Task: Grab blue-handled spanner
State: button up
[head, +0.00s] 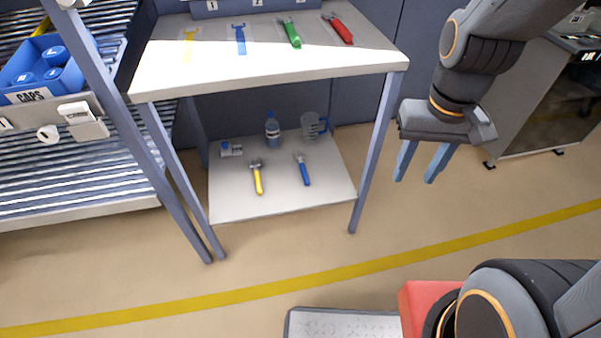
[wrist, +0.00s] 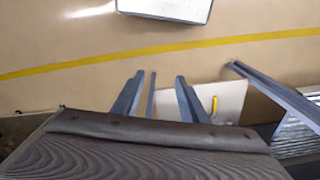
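The blue-handled spanner (head: 304,171) lies on the lower shelf (head: 285,206) of the workbench, right of a yellow-handled spanner (head: 258,180). My gripper (head: 414,180) hangs in the air right of the bench's front right leg in the head view, apart from the spanner. Its two fingers are spread with nothing between them. In the wrist view the fingers (wrist: 158,78) also stand apart. There part of the lower shelf (wrist: 235,93) shows with a yellow handle (wrist: 214,103); I cannot make out the blue-handled spanner.
The bench top (head: 270,62) carries green (head: 291,33) and red (head: 340,30) spanners and flat yellow and blue spanner shapes. A bottle (head: 272,131) and jug (head: 313,126) stand at the lower shelf's back. Bench legs (head: 370,160) flank the shelf; the floor in front is clear.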

jog(key=w+f+t+b, duration=0.1)
jog(key=w+f+b, duration=0.4)
jog(key=f+b, duration=0.4)
jog(key=w+f+b, duration=0.4)
jog(key=f+b, duration=0.4)
jog(key=f, duration=0.2)
jog(key=n+t+y+b, duration=0.1)
jog(key=n+t+b, duration=0.2)
jog(key=b, duration=0.6)
send_near(303, 168)
jog(key=shift+w+d+f, duration=0.2)
jog(key=shift+w+f, duration=0.05)
jog(key=b+x, duration=0.2)
jog(key=x, duration=0.2)
jog(key=b+x, duration=0.1)
jog(key=x, duration=0.2)
jog(key=shift+s+a+f+b, duration=0.1)
jog(key=shift+a+f+b, duration=0.1)
jog(key=shift+f+b, duration=0.25)
jog(key=shift+r, duration=0.1)
grip_shut()
